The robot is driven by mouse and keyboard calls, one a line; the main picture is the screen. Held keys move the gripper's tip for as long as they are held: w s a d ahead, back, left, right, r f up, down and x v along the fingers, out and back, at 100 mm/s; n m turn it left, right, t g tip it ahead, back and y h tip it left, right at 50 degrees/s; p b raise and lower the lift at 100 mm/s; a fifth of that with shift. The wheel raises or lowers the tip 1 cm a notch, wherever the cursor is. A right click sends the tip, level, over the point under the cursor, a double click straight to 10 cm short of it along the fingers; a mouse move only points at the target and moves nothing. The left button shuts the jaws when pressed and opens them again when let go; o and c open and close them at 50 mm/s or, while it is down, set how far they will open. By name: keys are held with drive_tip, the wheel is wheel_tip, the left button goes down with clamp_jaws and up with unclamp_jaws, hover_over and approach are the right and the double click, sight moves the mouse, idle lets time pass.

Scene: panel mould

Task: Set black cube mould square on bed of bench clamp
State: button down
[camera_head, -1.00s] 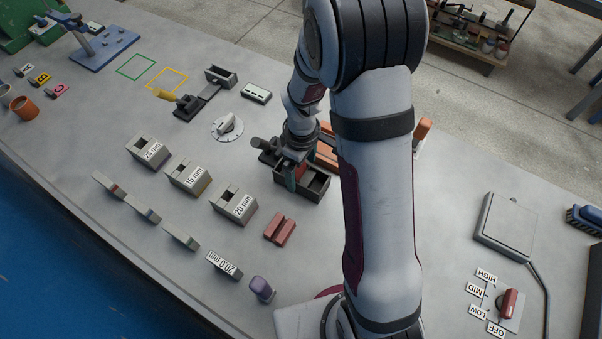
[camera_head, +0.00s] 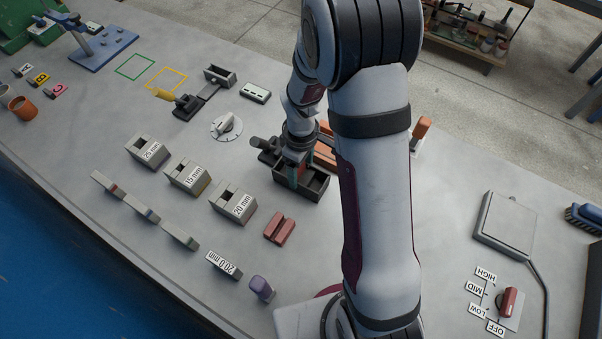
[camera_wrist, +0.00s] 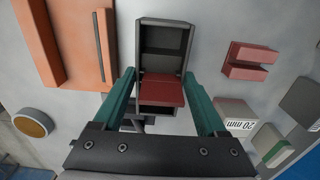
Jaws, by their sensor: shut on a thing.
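The black cube mould (camera_head: 318,190) is a dark open box with two cells, right under my gripper (camera_head: 298,178) in the head view. In the wrist view the mould (camera_wrist: 165,25) lies between the green fingers of my gripper (camera_wrist: 160,72), with a red block (camera_wrist: 162,90) across its middle. The fingers are shut at its sides; their exact contact is hard to see. A yellow-handled clamp (camera_head: 188,102), which looks like the bench clamp, stands further left and back. Its bed looks bare. A dark lever (camera_head: 262,146) lies close to the mould's left end.
Orange moulds (camera_wrist: 60,45) lie close behind the mould. A red grooved block (camera_head: 279,228) and labelled grey blocks (camera_head: 234,205) stand in front and to the left.

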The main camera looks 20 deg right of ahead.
drive_tip(key=shift+r, duration=0.1)
drive_tip(key=shift+r, duration=0.6)
wheel_tip(320, 180, up, 3)
drive_tip(key=shift+f, duration=0.15)
drive_tip(key=s+d+r, duration=0.6)
drive_tip(key=d+r, duration=0.1)
drive_tip(key=d, duration=0.3)
drive_tip(key=w+d, duration=0.5)
drive_tip(key=d, duration=0.3)
drive_tip(key=shift+w+a+f, duration=1.3)
drive_tip(key=shift+a+f, duration=0.1)
drive_tip(key=shift+f, duration=0.25)
drive_tip(key=shift+w+a+f, duration=1.3)
drive_tip(key=shift+a+f, duration=0.05)
drive_tip(key=shift+f, duration=0.35)
drive_tip(key=shift+w+a+f, duration=1.3)
drive_tip(key=shift+a+f, duration=0.1)
drive_tip(key=shift+f, duration=0.25)
